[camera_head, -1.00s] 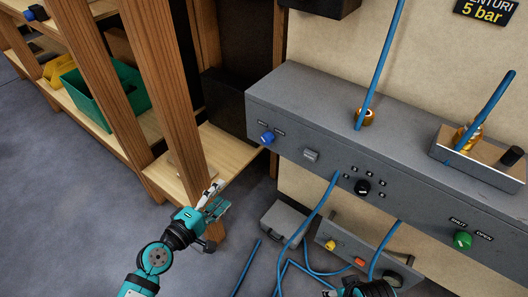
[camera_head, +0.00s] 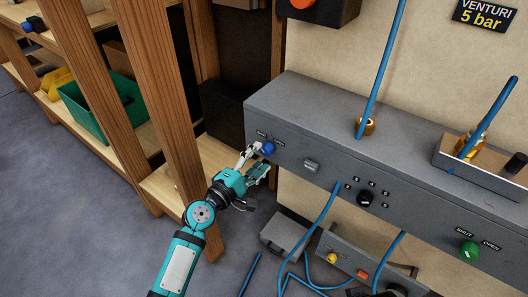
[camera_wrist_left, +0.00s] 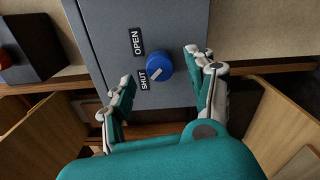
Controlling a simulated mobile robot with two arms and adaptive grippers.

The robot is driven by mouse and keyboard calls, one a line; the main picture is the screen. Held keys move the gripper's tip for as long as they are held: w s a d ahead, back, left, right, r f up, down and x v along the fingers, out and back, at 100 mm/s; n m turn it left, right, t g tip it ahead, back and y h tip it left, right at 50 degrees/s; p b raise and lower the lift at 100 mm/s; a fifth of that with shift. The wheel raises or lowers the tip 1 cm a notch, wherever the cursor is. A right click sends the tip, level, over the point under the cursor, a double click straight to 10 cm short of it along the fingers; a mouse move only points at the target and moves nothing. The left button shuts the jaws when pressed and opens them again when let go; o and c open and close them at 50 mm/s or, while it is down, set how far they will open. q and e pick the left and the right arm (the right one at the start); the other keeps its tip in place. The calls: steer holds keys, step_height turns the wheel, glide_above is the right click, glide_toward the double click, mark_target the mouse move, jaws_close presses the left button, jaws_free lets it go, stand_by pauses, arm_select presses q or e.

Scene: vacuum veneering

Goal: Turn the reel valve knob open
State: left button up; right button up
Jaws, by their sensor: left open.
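The blue knob (camera_head: 267,148) sits on the left end of the grey panel's front face. In the left wrist view the blue knob (camera_wrist_left: 159,66) has a white pointer line aimed toward the SHUT label (camera_wrist_left: 145,79). The OPEN label (camera_wrist_left: 137,41) is beside it. My left gripper (camera_head: 258,160) is at the panel's left end, close to the knob. In the left wrist view its fingers (camera_wrist_left: 160,78) are spread wide on both sides of the knob, with gaps between them and it. My right gripper is not clearly visible.
The grey panel (camera_head: 400,135) also carries a black selector knob (camera_head: 366,198) and a green knob (camera_head: 469,251) labelled SHUT and OPEN. Blue hoses (camera_head: 320,230) hang below the panel.

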mark_target(264, 152)
arm_select(q)
steer(key=shift+x, duration=1.2)
steer(key=shift+w+d, duration=0.3)
steer(key=shift+w, duration=0.1)
arm_select(e)
steer(key=shift+v, duration=0.8)
arm_select(q)
steer(key=c, duration=1.1)
arm_select(e)
steer(key=shift+d, duration=0.15)
